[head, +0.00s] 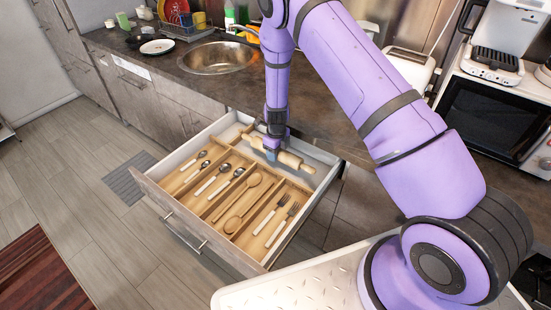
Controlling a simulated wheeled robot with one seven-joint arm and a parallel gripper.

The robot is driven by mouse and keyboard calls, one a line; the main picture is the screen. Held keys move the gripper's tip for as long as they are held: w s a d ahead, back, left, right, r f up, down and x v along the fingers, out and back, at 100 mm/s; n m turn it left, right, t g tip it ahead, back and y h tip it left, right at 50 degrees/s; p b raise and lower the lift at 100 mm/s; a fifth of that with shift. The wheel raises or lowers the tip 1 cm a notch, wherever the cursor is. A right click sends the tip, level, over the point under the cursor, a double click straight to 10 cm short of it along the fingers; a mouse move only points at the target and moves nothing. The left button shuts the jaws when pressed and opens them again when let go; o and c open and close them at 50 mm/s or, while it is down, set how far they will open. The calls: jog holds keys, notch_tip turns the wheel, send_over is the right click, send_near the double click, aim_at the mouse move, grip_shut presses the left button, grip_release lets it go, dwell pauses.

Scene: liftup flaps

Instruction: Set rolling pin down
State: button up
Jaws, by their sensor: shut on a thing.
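A light wooden rolling pin (291,159) lies level in or just above the back part of an open drawer (150,188). I cannot tell whether it touches the drawer floor. My gripper (271,154) points down and is shut on the rolling pin near its middle. My purple arm reaches over from the right. The drawer holds a wooden cutlery organiser (205,203) with dividers, in front of the rolling pin.
Several spoons, wooden spoons (240,205) and forks (278,215) lie in the organiser. The counter (320,105) with a round sink (218,58) is behind the drawer. A coffee machine (500,40) and a microwave (490,115) stand at right.

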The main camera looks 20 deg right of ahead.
aim_at(276, 165)
jog(key=shift+f, duration=2.05)
jog(key=shift+f, duration=0.1)
jog(key=o, duration=0.9)
jog(key=shift+c, duration=0.2)
